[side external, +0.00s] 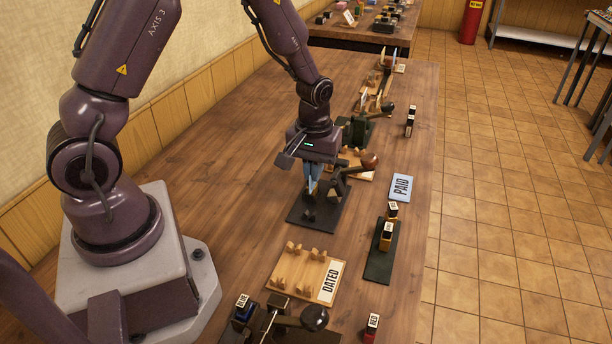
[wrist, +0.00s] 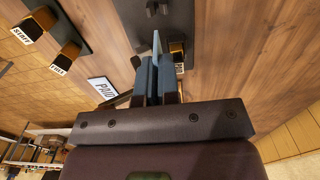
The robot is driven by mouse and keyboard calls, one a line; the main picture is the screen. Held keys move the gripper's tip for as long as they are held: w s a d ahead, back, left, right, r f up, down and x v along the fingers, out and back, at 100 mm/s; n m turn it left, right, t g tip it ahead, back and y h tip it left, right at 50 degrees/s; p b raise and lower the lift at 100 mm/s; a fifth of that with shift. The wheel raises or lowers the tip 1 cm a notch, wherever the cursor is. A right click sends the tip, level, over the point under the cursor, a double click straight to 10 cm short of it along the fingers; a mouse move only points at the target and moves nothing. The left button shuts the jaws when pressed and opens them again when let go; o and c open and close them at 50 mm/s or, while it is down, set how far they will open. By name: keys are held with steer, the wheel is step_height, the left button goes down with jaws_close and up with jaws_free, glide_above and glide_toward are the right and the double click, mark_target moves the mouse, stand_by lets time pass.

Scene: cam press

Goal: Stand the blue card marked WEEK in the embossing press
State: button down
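My gripper (side external: 312,188) points down over a press with a dark base plate (side external: 305,216) and a lever ending in a brown knob (side external: 370,160). In the wrist view its two fingers (wrist: 157,68) are closed on a thin light-blue card (wrist: 156,44), seen edge-on. The card's marking is not readable, so I cannot tell that it says WEEK. The card is upright, close to the press's dark parts; whether it touches them is unclear. The gripper and press hide part of each other in the side view.
A blue card marked PAID (side external: 402,187) lies to the right. A dark tray (side external: 379,267) carries labelled stamps. A wooden rack marked DATED (side external: 302,282) and another lever press (side external: 270,322) stand in front. Further devices line the table behind. The table's left part is clear.

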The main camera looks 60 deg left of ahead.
stand_by(0.3)
steer(key=shift+f, duration=2.95)
steer(key=c, duration=0.7)
jaws_free()
steer(key=shift+r, duration=3.5)
